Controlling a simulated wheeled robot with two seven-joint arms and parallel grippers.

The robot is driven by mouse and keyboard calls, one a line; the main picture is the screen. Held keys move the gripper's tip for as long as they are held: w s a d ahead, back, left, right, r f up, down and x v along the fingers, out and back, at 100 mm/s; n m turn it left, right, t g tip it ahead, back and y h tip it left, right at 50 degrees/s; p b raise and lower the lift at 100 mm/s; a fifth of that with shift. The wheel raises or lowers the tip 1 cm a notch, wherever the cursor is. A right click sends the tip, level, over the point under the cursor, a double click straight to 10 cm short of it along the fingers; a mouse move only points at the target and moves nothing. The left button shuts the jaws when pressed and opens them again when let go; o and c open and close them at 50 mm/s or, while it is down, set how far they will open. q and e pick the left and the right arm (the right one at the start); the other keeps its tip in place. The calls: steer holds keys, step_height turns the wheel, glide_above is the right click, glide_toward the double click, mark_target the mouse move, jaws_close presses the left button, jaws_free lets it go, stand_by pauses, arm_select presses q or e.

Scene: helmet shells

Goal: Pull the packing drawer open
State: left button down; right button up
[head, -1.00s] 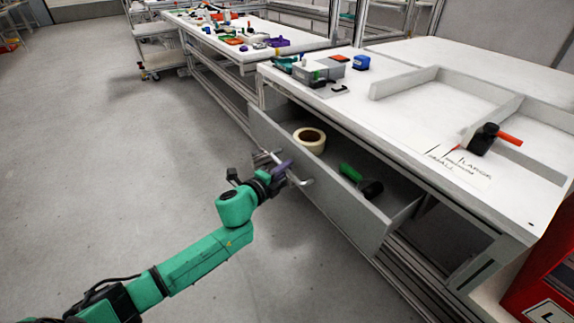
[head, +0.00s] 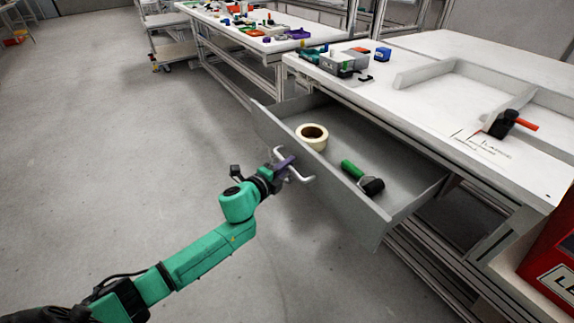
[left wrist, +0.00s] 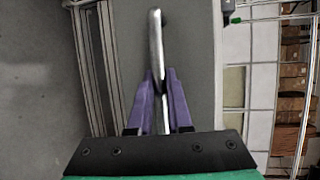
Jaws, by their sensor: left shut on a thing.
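The grey packing drawer (head: 330,192) stands well out from under the white workbench. Its front carries a metal bar handle (head: 301,179). My left gripper (head: 284,163) is shut on that handle, with my green arm reaching in from the lower left. In the left wrist view, the purple fingers (left wrist: 158,100) close on both sides of the handle (left wrist: 156,45), in front of the grey drawer front. A roll of tape (head: 312,136) and a green-handled tool with a black head (head: 362,178) lie inside the drawer. My right gripper is not in view.
The workbench top (head: 440,110) holds low grey dividers, a black and red tool (head: 507,124), and small boxes and tools at its far left. A red box (head: 550,262) stands at the lower right. The floor left of the drawer is clear.

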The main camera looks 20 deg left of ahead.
arm_select(q)
steer(key=c, duration=1.1)
jaws_free()
steer(key=p+v, duration=0.1)
steer(key=v, duration=1.3)
steer(key=shift+s, duration=0.25)
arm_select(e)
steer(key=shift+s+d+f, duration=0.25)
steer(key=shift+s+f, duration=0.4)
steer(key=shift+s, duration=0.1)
